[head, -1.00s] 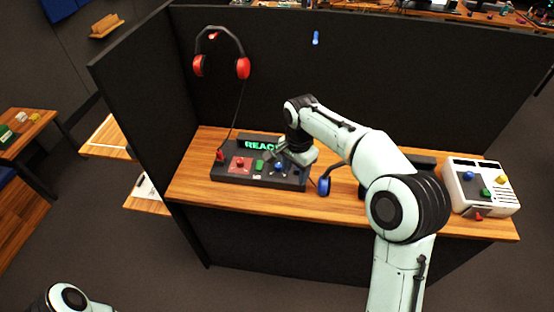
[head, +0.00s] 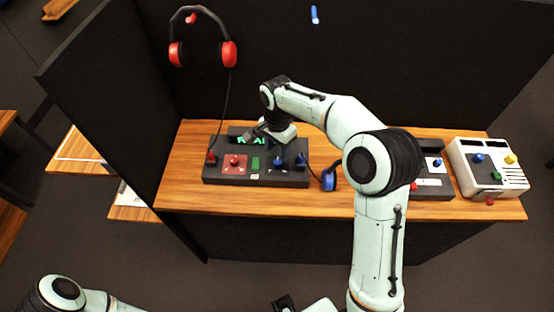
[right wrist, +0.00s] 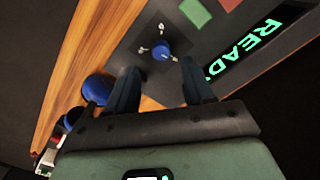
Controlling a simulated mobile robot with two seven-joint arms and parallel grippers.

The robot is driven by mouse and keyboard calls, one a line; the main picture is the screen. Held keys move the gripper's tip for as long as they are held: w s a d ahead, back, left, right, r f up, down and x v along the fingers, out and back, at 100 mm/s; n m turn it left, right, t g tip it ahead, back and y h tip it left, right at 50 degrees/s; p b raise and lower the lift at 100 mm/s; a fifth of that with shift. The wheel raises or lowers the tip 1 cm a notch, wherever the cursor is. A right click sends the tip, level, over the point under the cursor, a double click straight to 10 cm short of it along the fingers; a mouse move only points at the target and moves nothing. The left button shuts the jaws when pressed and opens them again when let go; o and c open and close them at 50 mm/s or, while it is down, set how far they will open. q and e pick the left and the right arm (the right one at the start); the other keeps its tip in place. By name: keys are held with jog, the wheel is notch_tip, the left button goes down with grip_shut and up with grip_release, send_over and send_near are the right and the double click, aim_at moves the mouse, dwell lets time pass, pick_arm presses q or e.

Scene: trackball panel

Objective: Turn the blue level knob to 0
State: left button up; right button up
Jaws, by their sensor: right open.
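The black panel (head: 222,181) stands on the wooden desk, with the blue level knob (head: 278,162) on its right part. In the right wrist view the blue knob (right wrist: 161,49) has small white marks around it; its exact setting cannot be read. My right gripper (head: 265,132) is above the rear of the panel, just behind the knob in the head view. In the right wrist view its two fingers (right wrist: 160,82) are apart and empty, with the knob beyond the tips. My left arm shows at the bottom left; its fingers are out of view.
The panel also carries a red button (head: 235,160), a green square (head: 255,163) and a lit display (right wrist: 262,40) reading READY. A white box (head: 487,177) stands at far right. Dark partitions (head: 400,70) enclose the desk.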

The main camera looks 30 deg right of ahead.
aim_at(277, 161)
notch_tip(277, 161, down, 6)
jog(key=shift+w+f, duration=0.1)
grip_shut()
